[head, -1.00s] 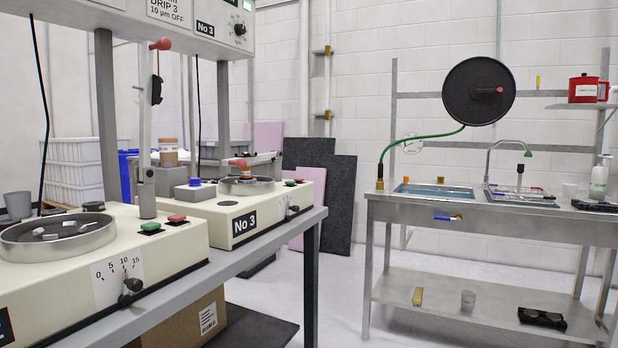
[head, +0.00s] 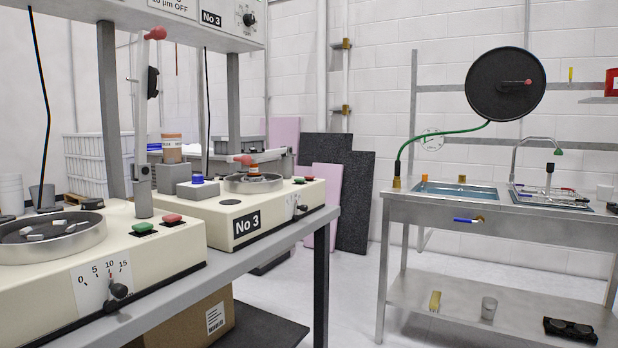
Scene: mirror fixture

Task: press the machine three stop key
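Machine three (head: 222,212) is a cream unit with a black "No 3" plate on its front, on the grey bench at centre left. A small red key (head: 309,179) and a small green key (head: 298,181) sit side by side at its right end. Lettering on these keys is too small to read. A round metal pan (head: 255,184) and a dial (head: 300,209) are on the machine. Neither of my grippers is in view.
A nearer cream machine (head: 40,275) at left has its own green key (head: 143,227) and red key (head: 172,218). An upright lever (head: 141,110) rises beside them. A steel sink bench (head: 460,210) stands right, with open floor between the benches.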

